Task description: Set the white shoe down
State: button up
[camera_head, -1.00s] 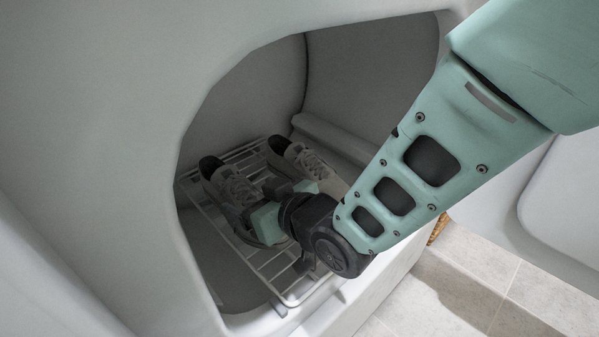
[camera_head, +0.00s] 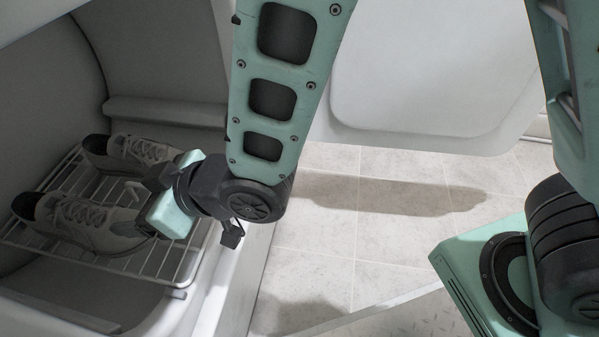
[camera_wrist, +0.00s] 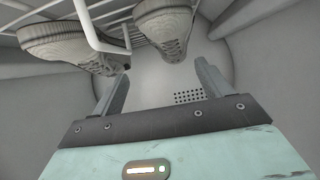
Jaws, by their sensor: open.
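Two off-white lace-up shoes rest on a white wire rack (camera_head: 176,266) inside a grey drum. The near shoe (camera_head: 75,220) lies with its toe toward my gripper; the far shoe (camera_head: 145,150) is behind it. Both look alike, so I cannot tell which is the task's. My gripper (camera_head: 148,228) is at the rack's right side by the near shoe's toe, which it partly hides. In the wrist view my gripper (camera_wrist: 161,74) is open, with nothing between its fingers. The left shoe (camera_wrist: 68,44) and right shoe (camera_wrist: 165,26) show beyond the fingertips.
The drum's opening has a thick pale rim (camera_head: 208,300) just below my gripper. A ledge (camera_head: 165,112) runs along the drum's back. Tiled floor (camera_head: 400,240) lies outside to the right, with a white door panel (camera_head: 425,65) above it.

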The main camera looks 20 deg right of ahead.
jog(key=s+d+r+m+g+h, duration=0.1)
jog(key=s+d+g+h, duration=0.1)
jog(key=d, duration=0.7)
jog(key=s+d+r+m+g+h, duration=0.1)
jog(key=s+d+h, duration=0.3)
jog(key=d, duration=0.5)
jog(key=s+d+r+m+g+h, duration=0.2)
jog(key=s+d+h, duration=0.2)
jog(key=d, duration=0.5)
jog(key=shift+m+g+h, duration=0.4)
jog(key=shift+s+r, duration=0.1)
jog(key=shift+s, duration=0.05)
